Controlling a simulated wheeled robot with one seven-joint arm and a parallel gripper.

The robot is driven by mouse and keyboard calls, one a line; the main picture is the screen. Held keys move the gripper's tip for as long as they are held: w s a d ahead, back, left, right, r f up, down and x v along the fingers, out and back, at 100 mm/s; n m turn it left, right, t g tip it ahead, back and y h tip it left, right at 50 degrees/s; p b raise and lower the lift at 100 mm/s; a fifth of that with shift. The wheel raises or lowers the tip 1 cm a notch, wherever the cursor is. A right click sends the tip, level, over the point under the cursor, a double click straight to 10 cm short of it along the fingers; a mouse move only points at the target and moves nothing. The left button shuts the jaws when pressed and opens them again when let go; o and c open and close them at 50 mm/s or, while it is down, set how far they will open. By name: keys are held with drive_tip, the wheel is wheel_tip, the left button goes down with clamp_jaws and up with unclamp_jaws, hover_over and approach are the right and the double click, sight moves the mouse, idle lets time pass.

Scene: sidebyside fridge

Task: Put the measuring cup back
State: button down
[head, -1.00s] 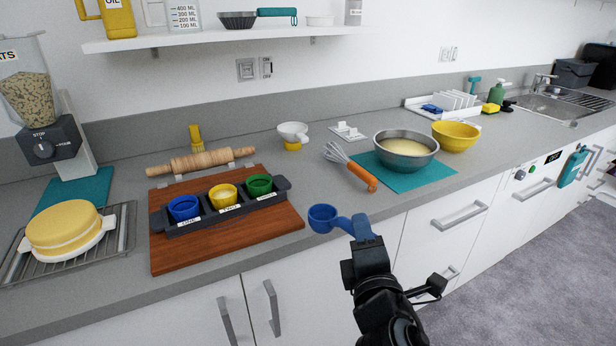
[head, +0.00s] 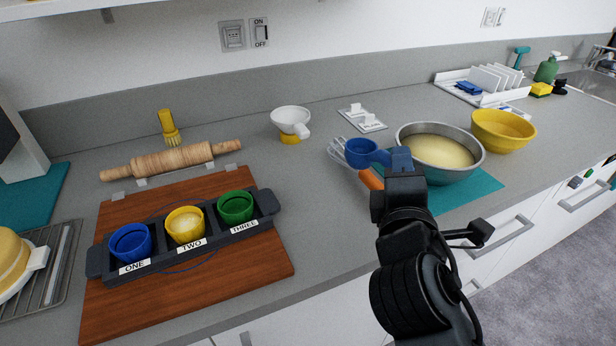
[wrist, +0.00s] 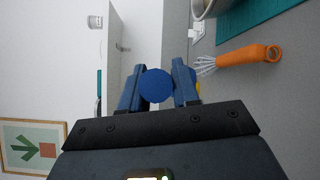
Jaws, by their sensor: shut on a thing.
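A blue measuring cup (head: 362,150) with a short handle is in my gripper (head: 401,160). The jaws are shut on its handle, and the cup sticks out to the left, its bowl opening upward. In the head view it appears over the whisk, near the metal bowl. In the wrist view my gripper (wrist: 158,88) shows blue fingers on either side of the round blue cup (wrist: 157,86). A dark tray (head: 188,244) on the wooden board holds a blue cup (head: 130,244) at ONE, a yellow cup (head: 185,224) at TWO and a green cup (head: 236,206) at THREE.
A whisk (head: 371,179) with orange handle is partly hidden behind my gripper. A metal bowl (head: 472,164) of batter and a yellow bowl (head: 503,131) stand right. A rolling pin (head: 172,161), a white cup on a yellow base (head: 290,123) and a small labelled white stand (head: 362,119) stand behind.

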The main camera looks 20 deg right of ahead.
drive_tip(key=shift+w+a+f, duration=1.35)
drive_tip(key=shift+a+f, duration=0.05)
drive_tip(key=shift+f, duration=0.35)
drive_tip(key=shift+w+a+f, duration=1.35)
drive_tip(key=shift+a+f, duration=0.1)
drive_tip(key=shift+f, duration=0.35)
drive_tip(key=shift+w+a+f, duration=1.35)
drive_tip(key=shift+a+f, duration=0.05)
drive_tip(key=shift+f, duration=0.35)
drive_tip(key=c, duration=0.8)
unclamp_jaws()
drive_tip(key=shift+f, duration=0.15)
